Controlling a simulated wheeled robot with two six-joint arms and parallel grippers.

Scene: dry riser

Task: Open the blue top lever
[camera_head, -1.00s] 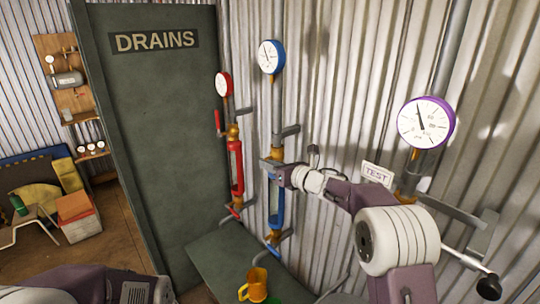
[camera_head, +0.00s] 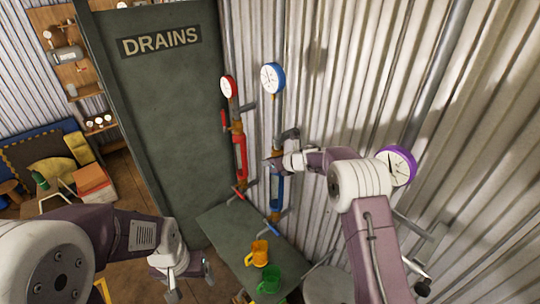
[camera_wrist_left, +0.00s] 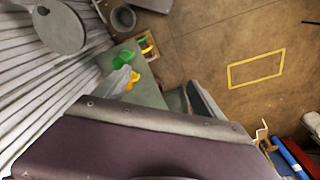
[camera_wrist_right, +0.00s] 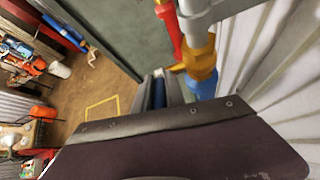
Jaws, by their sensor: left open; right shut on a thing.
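The blue pipe has a round blue-rimmed gauge (camera_head: 272,77) at its top and a blue sight-glass section (camera_head: 276,188) lower down. My right gripper (camera_head: 270,164) is at the top valve of this pipe, just above the blue section. In the right wrist view its jaws are shut on the blue top lever (camera_wrist_right: 157,93), beside the brass valve body (camera_wrist_right: 201,58). The jaws cover most of the lever, so its exact angle is hard to tell. My left gripper (camera_head: 190,282) is open and empty, low in front of the green door.
The red pipe (camera_head: 240,155) stands just left of the blue one. A bench (camera_head: 225,228) below bears a yellow mug (camera_head: 258,252) and a green mug (camera_head: 269,281). A purple gauge (camera_head: 402,165) is behind my right arm. The DRAINS door (camera_head: 165,120) is at left.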

